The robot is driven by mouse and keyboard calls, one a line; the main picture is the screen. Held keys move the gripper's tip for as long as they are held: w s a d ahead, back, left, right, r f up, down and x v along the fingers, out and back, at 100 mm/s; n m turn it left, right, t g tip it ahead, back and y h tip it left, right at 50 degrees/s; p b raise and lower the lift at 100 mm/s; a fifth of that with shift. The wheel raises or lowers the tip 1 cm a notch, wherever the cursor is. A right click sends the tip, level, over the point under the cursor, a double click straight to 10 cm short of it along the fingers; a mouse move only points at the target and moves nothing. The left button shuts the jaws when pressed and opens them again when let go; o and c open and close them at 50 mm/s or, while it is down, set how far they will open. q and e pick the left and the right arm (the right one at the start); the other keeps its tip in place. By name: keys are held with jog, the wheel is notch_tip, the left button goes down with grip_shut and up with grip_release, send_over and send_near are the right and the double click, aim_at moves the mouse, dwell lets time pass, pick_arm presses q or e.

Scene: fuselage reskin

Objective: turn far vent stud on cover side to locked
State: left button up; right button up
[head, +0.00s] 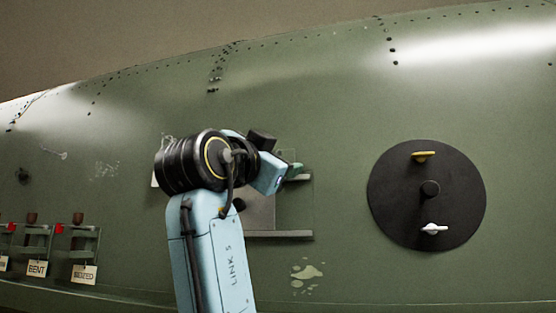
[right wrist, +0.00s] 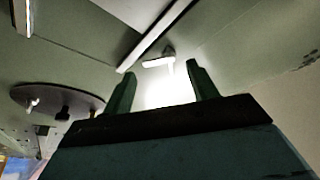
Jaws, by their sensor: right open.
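In the right wrist view a small white lever-like stud (right wrist: 158,62) stands on the green skin, just beyond and between the fingertips of my right gripper (right wrist: 160,80). The gripper is open and empty, apart from the stud as far as I can tell. Its lever lies roughly crosswise in that view; any lock marking is too small to read. In the head view the right gripper (head: 294,171) is in front of a framed cover area with metal bars (head: 280,235); the stud is hidden there. My left gripper is not in view.
A round black disc (head: 385,205) at right carries a yellow handle (head: 424,155), a black knob (head: 430,188) and a white handle (head: 434,229). Tagged brackets (head: 85,245) hang at lower left. Skin between the cover area and disc is clear.

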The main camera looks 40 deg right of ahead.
jog(key=b+v, duration=0.2)
jog(key=v, duration=1)
jog(key=shift+a+b, duration=0.25)
jog(key=shift+b, duration=0.15)
jog(key=shift+c, duration=0.4)
